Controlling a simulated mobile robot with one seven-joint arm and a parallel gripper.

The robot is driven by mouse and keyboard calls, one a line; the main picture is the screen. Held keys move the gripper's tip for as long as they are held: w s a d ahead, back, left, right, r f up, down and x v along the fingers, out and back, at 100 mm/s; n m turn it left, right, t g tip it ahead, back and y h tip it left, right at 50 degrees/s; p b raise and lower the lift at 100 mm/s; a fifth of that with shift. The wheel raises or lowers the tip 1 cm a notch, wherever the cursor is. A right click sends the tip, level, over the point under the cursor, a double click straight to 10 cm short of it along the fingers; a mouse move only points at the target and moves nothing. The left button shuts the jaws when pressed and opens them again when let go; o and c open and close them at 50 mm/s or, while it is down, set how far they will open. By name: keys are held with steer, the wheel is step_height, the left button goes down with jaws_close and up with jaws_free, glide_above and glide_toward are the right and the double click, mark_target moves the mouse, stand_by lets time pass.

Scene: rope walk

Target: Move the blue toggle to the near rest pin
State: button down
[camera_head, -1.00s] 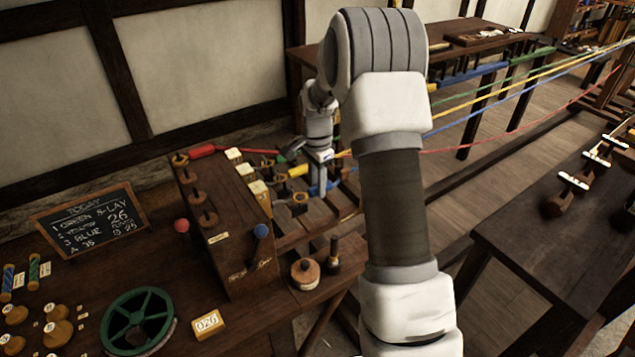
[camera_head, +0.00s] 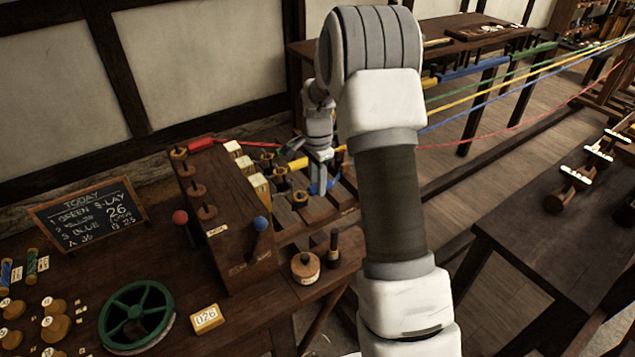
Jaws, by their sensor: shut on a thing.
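The blue toggle (camera_head: 324,187) shows as a small blue piece low at my gripper, among the wooden rails of the bench. My gripper (camera_head: 321,172) points down and is shut on it. My wrist covers part of the toggle, so its full shape and any contact with the rails are hidden. A short peg (camera_head: 300,198) stands on the rails just left of the gripper, and a dark peg (camera_head: 281,181) stands a little further left. I cannot tell which is the near rest pin.
A wooden box (camera_head: 232,262) has levers with red and blue knobs. Coloured ropes (camera_head: 500,98) run to the right. My arm hides the middle.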

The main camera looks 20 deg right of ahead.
steer(key=c, duration=0.5)
jaws_free()
steer(key=shift+c, duration=0.2)
steer(key=shift+r, duration=0.1)
steer(key=shift+r+p, duration=2.65)
steer(key=shift+r, duration=1.25)
